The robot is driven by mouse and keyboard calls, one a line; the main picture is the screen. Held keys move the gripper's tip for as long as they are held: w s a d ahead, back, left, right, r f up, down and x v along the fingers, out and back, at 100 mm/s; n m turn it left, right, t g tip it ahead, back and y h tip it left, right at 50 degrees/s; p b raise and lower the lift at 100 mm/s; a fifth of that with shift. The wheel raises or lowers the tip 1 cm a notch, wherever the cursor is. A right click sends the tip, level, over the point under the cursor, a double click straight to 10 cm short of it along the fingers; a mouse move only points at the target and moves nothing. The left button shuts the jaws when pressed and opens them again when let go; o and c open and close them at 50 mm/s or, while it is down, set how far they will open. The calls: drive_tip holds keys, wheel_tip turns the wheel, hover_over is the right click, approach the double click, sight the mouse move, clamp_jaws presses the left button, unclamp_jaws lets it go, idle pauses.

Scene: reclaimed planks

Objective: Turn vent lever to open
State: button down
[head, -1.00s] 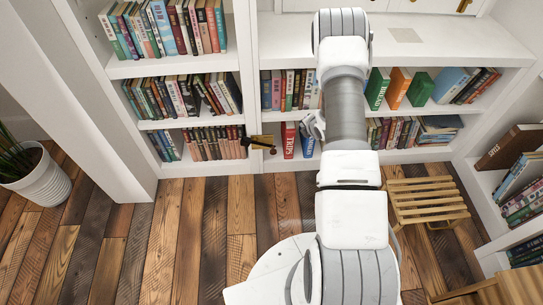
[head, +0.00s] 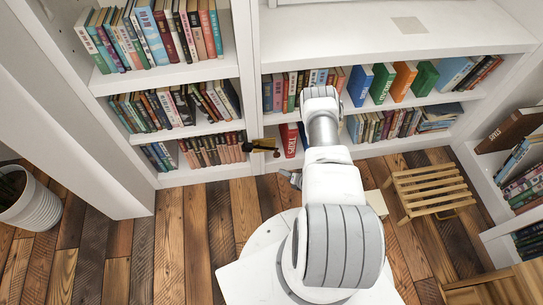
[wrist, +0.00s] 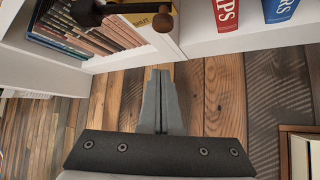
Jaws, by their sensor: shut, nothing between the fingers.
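The vent lever (head: 264,148) is a dark brown bar on a yellow plate, mounted at the front of the white bookcase, left of my arm. In the wrist view the lever (wrist: 122,8) runs across the top, from a dark hub at left to a round brown knob at right. The yellow plate (wrist: 142,20) behind it reads "SHUT" beside the knob. My gripper (wrist: 160,72) is shut and empty, pointing toward the bookcase, apart from the lever and below the knob in the picture. In the head view my wrist partly hides the gripper.
White bookcase shelves (head: 180,74) full of books stand behind the lever. A slatted wooden stool (head: 430,188) is to the right, and a white plant pot (head: 34,203) is at far left. The plank floor (head: 190,235) before the bookcase is mostly clear.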

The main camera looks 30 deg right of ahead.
sight(277, 156)
drive_tip(key=b+x, duration=0.5)
drive_tip(key=x, duration=0.5)
drive_tip(key=shift+d+r, duration=0.5)
drive_tip(key=shift+r, duration=0.35)
drive_tip(key=shift+d+r, duration=0.55)
drive_tip(key=shift+r, duration=0.3)
drive_tip(key=shift+a+r, duration=0.1)
drive_tip(key=shift+s+d+r+n+g+h+p, duration=0.1)
drive_tip(key=shift+d+r+n+h+p, duration=0.2)
drive_tip(key=shift+r+p, duration=0.35)
drive_tip(key=shift+w+d+r+n+g+h+p, duration=0.15)
drive_tip(key=shift+r+h+p, duration=0.25)
drive_tip(key=shift+p, duration=0.35)
drive_tip(key=shift+s+d+r+n+g+h+p, duration=0.15)
drive_tip(key=shift+d+r+h+p, duration=0.15)
drive_tip(key=shift+r+p, duration=0.35)
drive_tip(key=shift+f, duration=0.2)
